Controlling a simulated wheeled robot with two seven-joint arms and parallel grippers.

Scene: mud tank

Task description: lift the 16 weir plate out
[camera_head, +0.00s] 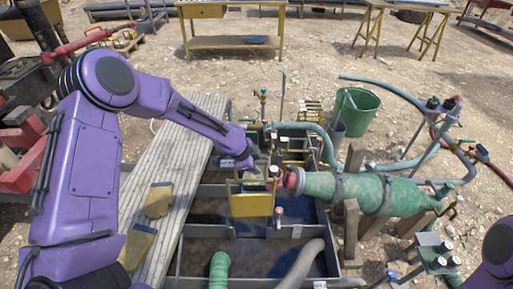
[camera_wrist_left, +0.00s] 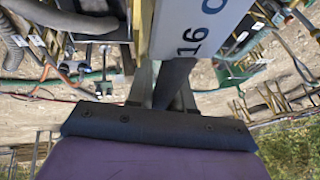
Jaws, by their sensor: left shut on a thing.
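The 16 weir plate shows in the left wrist view as a pale grey plate (camera_wrist_left: 205,28) with a dark "16" and a yellow edge, close in front of the camera. In the head view a yellow plate (camera_head: 252,204), which I take to be the same one, stands upright over the dark tank, beneath my left gripper (camera_head: 259,168). My left gripper is shut on the plate near its top; the fingers and their exact hold are partly hidden. I cannot tell whether the plate's lower edge is clear of its slot. My right gripper is out of view.
A green tapered pipe (camera_head: 345,188) with a red end lies just right of the plate. Dark tank walls (camera_head: 205,231) surround the muddy water. Wooden planks (camera_head: 185,150) with yellow gloves (camera_head: 158,199) lie at the left. A green bucket (camera_head: 357,113) and hoses stand behind.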

